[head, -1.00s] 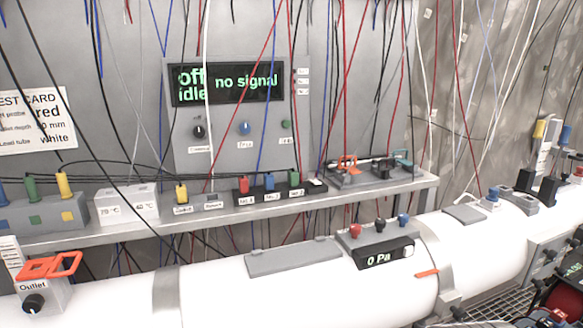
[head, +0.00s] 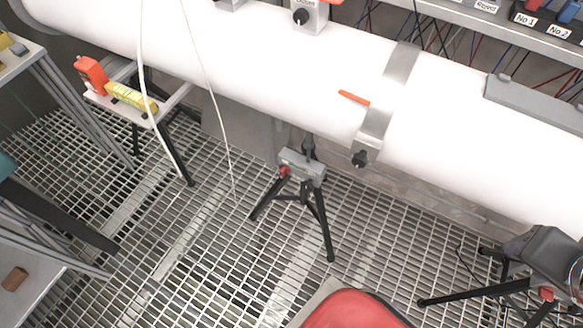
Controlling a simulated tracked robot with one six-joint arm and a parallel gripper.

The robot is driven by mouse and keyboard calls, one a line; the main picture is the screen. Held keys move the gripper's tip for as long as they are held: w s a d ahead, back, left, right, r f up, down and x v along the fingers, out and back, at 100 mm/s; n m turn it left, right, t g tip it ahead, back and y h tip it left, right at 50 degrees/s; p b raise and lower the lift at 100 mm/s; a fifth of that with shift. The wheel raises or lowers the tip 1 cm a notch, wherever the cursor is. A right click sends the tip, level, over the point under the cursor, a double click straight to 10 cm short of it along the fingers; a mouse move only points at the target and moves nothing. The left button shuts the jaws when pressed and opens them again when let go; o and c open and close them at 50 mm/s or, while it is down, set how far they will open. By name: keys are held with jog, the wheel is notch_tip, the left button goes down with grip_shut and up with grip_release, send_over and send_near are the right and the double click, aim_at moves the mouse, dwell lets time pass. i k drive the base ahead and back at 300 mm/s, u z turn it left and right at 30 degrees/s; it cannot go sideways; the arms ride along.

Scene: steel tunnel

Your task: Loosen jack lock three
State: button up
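At the lower right, black tripod legs (head: 460,296) and another red knob (head: 547,294) show, partly hidden by a dark grey part. No number is readable on either jack, so I cannot tell which is three. I cannot make out my gripper's fingers in this view.
A shelf at left holds an orange device (head: 92,75) and a yellow one (head: 130,97). Pale cables hang at left. The grating (head: 190,270) is mostly free.

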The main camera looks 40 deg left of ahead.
aim_at(283, 173)
jog(key=u, duration=3.2)
jog(key=k, duration=0.15)
jog(key=u, duration=0.3)
